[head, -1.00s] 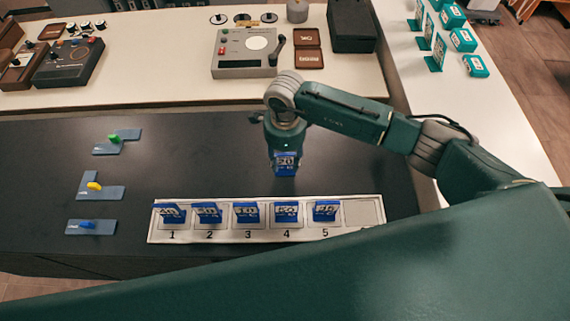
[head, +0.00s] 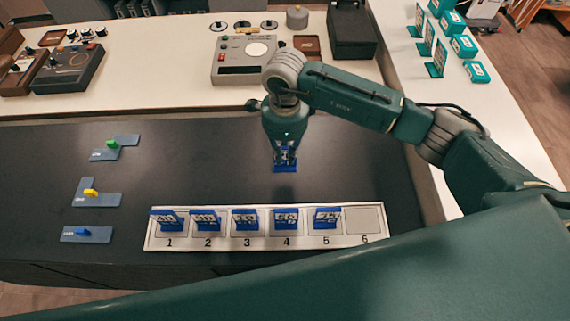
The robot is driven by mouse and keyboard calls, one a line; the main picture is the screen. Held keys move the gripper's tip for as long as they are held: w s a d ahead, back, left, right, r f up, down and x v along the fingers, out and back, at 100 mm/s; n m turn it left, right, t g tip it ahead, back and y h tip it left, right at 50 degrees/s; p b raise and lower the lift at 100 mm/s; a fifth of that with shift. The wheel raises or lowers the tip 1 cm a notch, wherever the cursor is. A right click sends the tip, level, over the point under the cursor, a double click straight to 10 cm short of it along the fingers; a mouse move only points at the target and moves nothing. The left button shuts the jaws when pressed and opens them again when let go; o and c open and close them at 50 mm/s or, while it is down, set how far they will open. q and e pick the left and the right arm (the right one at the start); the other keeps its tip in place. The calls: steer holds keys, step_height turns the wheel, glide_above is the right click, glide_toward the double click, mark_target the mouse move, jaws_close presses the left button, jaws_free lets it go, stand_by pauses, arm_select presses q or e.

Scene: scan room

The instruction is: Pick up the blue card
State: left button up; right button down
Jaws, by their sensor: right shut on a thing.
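My right gripper (head: 285,150) is shut on a blue card (head: 285,167) and holds it above the black table, behind the numbered strip. The gripper's fingers cover part of the card. Several other blue cards stand on the white numbered strip (head: 375,240), including one at slot 1 (head: 167,220), one at slot 4 (head: 286,219) and one at slot 5 (head: 326,217). Slot 6 (head: 366,219) is empty. My left gripper is not in view.
A grey device (head: 242,68) sits on the white counter behind. Teal cards and boxes (head: 463,46) stand at the right.

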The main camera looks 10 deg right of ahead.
step_height(320, 180, up, 14)
steer(key=b, duration=0.3)
